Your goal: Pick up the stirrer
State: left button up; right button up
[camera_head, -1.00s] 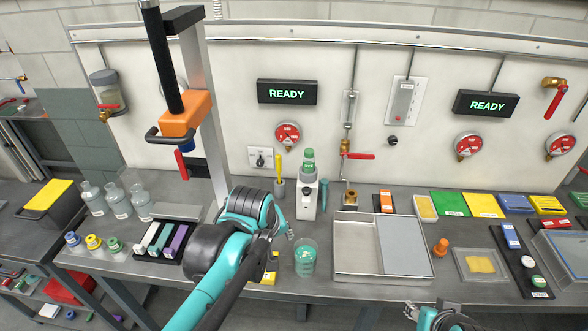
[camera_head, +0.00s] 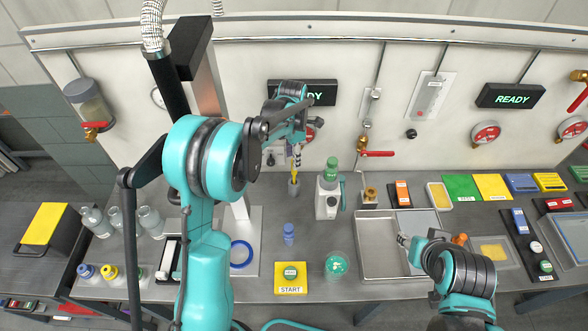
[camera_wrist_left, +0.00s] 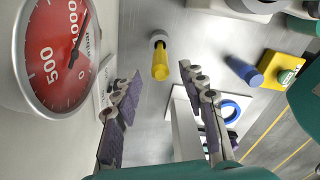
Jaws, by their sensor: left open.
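The stirrer, seen as a yellow handle (camera_wrist_left: 160,66), stands in a small grey holder (camera_head: 294,188) on the table near the wall. In the left wrist view the handle points toward the camera, and the holder rim (camera_wrist_left: 158,37) shows behind it. My left gripper (camera_head: 297,153) is above the holder, largely blending with the handle in the head view. In the left wrist view its fingers (camera_wrist_left: 160,76) are spread, with the yellow handle beyond the gap and nothing held. My right gripper (camera_head: 403,240) is by the metal tray; its finger opening is too small to judge.
A pressure gauge (camera_wrist_left: 55,50) on the wall is close beside the left fingers. A white device with a green-capped bottle (camera_head: 330,190) stands right of the holder.

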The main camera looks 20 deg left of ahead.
pick_arm(q)
send_over(294, 177)
jog(key=f, duration=0.5)
jog(key=shift+w+f, duration=0.15)
jog(key=shift+w, duration=0.15)
grip_shut()
